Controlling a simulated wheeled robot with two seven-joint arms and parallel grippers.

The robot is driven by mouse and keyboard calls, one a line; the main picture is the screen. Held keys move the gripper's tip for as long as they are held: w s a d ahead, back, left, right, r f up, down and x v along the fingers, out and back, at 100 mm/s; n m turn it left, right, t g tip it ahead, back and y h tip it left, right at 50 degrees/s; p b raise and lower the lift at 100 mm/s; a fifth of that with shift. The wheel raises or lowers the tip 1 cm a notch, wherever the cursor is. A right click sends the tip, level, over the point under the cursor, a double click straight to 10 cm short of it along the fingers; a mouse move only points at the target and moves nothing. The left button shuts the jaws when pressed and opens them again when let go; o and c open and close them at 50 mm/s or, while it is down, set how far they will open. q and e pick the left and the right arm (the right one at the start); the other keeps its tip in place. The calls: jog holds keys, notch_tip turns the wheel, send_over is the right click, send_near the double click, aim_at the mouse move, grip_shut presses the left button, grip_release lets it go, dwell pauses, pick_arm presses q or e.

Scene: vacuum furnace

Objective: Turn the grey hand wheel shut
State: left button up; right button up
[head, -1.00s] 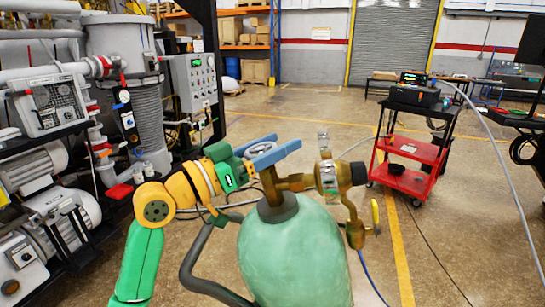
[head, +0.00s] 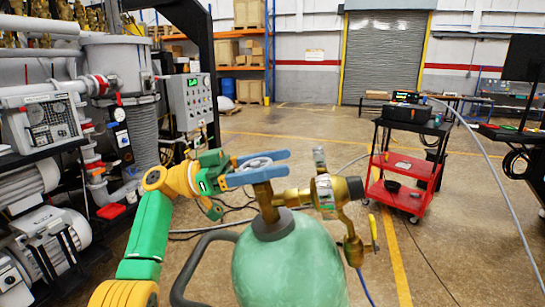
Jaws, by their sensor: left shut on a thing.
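The grey hand wheel (head: 254,163) sits on top of the brass valve (head: 268,198) of a green gas cylinder (head: 285,265). My left gripper (head: 270,168) reaches in from the left, its two blue fingers on either side of the wheel and shut on it. The fingers hide part of the wheel's rim. My right gripper is not in the head view.
A brass regulator (head: 325,190) with gauges juts out to the right of the valve. A dark curved handle (head: 190,270) stands left of the cylinder. A red cart (head: 400,185) is at the right. Vacuum machinery and a control box (head: 190,98) fill the left. Open floor lies behind.

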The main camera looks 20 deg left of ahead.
pick_arm(q)
jog(key=shift+m+g, duration=0.3)
jog(key=shift+g, duration=0.1)
jog(key=o, duration=1.3)
